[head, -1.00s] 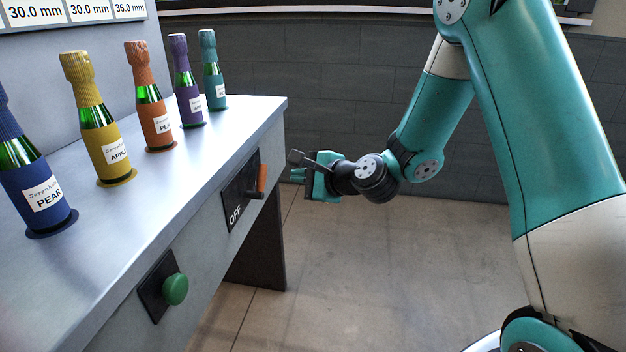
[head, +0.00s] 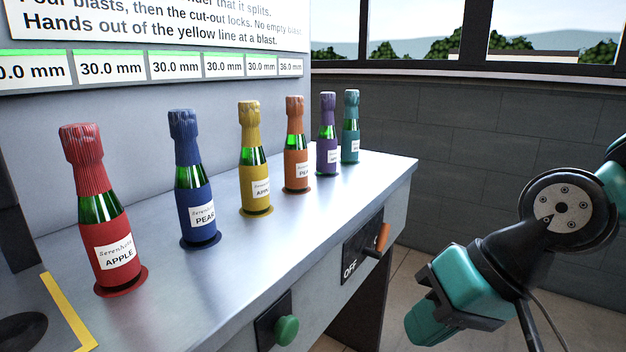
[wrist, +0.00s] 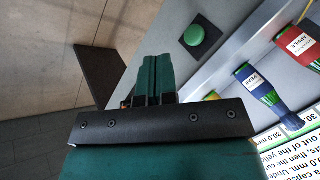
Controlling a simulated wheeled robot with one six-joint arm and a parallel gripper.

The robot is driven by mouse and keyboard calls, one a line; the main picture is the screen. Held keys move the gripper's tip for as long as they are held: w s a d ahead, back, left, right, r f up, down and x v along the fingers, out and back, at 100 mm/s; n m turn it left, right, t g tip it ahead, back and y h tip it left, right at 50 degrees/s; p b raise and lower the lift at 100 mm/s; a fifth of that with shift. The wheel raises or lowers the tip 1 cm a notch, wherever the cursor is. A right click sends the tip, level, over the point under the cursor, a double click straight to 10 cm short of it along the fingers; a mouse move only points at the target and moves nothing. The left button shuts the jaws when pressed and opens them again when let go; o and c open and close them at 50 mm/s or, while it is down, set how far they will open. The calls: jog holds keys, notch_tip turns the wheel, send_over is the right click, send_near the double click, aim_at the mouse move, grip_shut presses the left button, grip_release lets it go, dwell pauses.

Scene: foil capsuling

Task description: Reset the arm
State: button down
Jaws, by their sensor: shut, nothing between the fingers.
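My gripper (head: 424,318) is at the lower right of the head view, in front of the bench and clear of it. In the wrist view its two teal fingers (wrist: 156,78) are pressed together with nothing between them. My gripper touches neither the bottles nor the controls. The bench front carries a green button (head: 286,330), also in the wrist view (wrist: 194,35), and an orange lever (head: 380,240) on a black plate marked OFF.
Several foil-topped bottles stand in a row on the bench (head: 345,205), from the red bottle (head: 110,250) nearest to the teal bottle (head: 351,140) farthest. A yellow line (head: 68,310) marks the left. The floor right of the bench looks open.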

jog(key=s+d+r+n+g+h, duration=0.1)
jog(key=s+d+n+h, duration=0.1)
jog(key=s+n, duration=0.3)
notch_tip(320, 180, up, 15)
jog(key=s+p, duration=0.2)
jog(key=p, duration=1.2)
jog(key=shift+d+f+g, duration=0.2)
jog(key=shift+g, duration=0.2)
